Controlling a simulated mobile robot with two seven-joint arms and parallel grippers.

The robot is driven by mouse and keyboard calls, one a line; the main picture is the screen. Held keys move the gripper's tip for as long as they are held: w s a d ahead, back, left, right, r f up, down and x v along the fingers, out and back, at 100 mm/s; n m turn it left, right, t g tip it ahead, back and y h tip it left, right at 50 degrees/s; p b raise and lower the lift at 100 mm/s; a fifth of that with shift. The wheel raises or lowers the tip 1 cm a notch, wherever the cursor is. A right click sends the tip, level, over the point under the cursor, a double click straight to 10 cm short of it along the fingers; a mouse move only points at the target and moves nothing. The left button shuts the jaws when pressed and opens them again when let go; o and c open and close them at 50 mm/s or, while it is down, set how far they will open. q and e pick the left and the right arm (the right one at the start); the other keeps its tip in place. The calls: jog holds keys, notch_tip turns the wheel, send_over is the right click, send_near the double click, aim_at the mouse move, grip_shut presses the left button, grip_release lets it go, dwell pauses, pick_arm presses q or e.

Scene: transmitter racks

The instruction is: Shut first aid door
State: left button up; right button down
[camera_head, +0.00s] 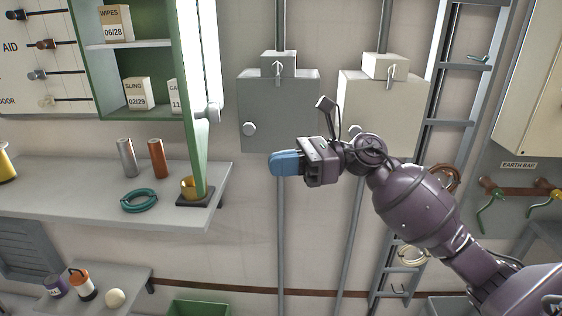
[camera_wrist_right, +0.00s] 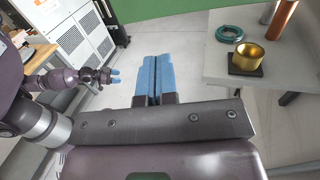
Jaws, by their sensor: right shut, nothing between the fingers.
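The green first aid cabinet (camera_head: 101,75) is at the upper left of the head view, with its shelves exposed. Its door (camera_head: 192,90) stands open, swung out toward me and seen nearly edge-on. A pale knob (camera_head: 209,113) is on the door's right side. My right gripper (camera_head: 285,163) is shut and empty, to the right of the door and lower than the knob, apart from both. Its blue fingers are together in the wrist view (camera_wrist_right: 154,78). My left gripper (camera_wrist_right: 115,76) is small at the left of the wrist view, its blue tips apart.
A grey shelf (camera_head: 75,204) below the cabinet holds two cylinders, a green coil (camera_head: 139,201) and a brass cup (camera_head: 190,187) on a dark base, close under the door. Grey wall boxes (camera_head: 278,100) with conduits are behind my right gripper. A ladder (camera_head: 455,100) stands at right.

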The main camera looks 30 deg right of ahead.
jog(key=p+x, duration=0.2)
jog(key=x, duration=0.8)
jog(key=shift+a, duration=0.3)
jog(key=shift+w+a, duration=0.15)
